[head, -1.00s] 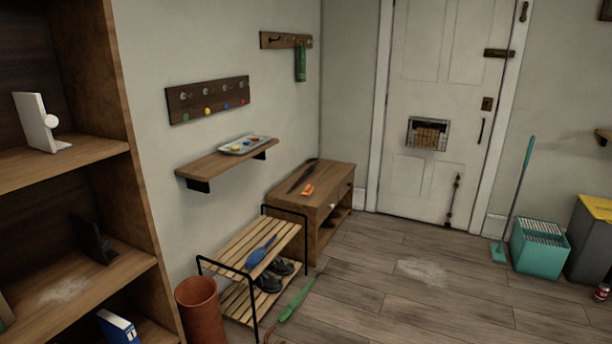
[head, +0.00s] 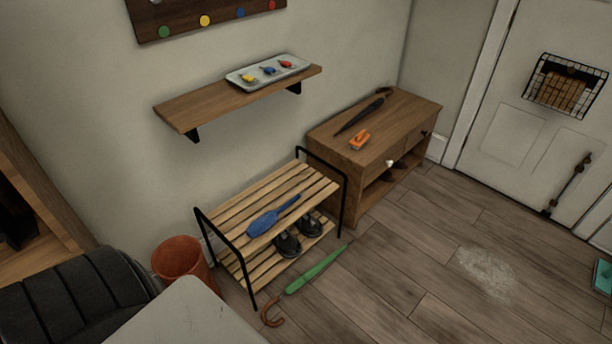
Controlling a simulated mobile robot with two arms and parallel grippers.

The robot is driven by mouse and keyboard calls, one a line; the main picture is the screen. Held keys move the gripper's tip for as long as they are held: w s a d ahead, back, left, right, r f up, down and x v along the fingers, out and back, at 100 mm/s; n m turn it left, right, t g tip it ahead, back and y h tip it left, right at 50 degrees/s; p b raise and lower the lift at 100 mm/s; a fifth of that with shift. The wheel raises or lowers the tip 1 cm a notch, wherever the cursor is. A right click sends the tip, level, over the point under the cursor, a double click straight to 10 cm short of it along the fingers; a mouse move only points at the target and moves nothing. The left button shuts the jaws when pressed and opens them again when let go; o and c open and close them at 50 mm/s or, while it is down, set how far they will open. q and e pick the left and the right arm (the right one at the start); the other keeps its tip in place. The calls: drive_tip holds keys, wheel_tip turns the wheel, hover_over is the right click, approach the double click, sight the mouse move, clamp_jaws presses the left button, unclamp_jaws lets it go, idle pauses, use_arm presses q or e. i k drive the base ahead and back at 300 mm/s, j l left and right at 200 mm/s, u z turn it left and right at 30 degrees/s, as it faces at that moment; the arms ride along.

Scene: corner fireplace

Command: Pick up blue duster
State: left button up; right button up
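The blue duster (head: 270,217) lies on the top slats of the wooden shoe rack (head: 292,192), with its handle pointing to the upper right. It looks like a flat blue head with a slim handle. Nothing is touching it from above. Neither of my grippers shows in the head view, so I cannot see whether they hold anything.
Black shoes (head: 288,244) sit on the rack's lower shelf. A green umbrella (head: 318,268) lies on the floor in front, and a terracotta pot (head: 181,262) stands left. A wooden bench (head: 418,115) stands behind right. A wall shelf (head: 205,104) overhangs. Floor at right is mostly clear.

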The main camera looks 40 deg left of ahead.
sight(256, 228)
drive_tip(key=i, duration=0.8)
drive_tip(key=i+l+u, duration=0.1)
drive_tip(key=i, duration=0.7)
drive_tip(key=i+u, duration=0.2)
drive_tip(key=u, duration=0.2)
drive_tip(key=i+u, duration=0.2)
drive_tip(key=u, duration=0.25)
drive_tip(key=i+u, duration=0.25)
drive_tip(key=u, duration=0.15)
drive_tip(key=i+l+u, duration=0.15)
drive_tip(key=u, duration=0.3)
drive_tip(key=i+u, duration=0.3)
drive_tip(key=u, duration=0.15)
drive_tip(key=i+l+u, duration=0.2)
drive_tip(key=u, duration=0.2)
drive_tip(key=i, duration=0.1)
